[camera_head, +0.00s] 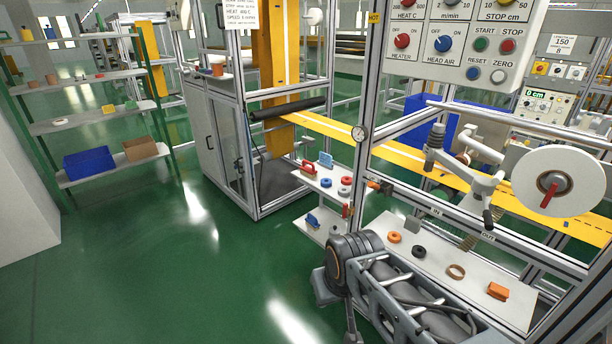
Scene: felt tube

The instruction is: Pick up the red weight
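A red block with a handle-like top (308,168), which looks like the red weight, sits on the upper level of a small white shelf (327,192) attached to the machine frame, near the middle of the view. A similar blue block (326,160) stands just behind it to the right. A red ring (346,180) and blue rings (344,190) lie on the same level. Another blue block (312,220) is on the level below, with a small red item (345,211) at the right. My gripper does not show. Nothing visible touches the red block.
Parts of my arm fill the lower middle, in front of a white bench (455,262) with orange and brown pieces. The machine frame post (361,165) rises right of the small shelf. A grey cabinet (212,135) stands behind left. Green floor (190,250) is clear at left.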

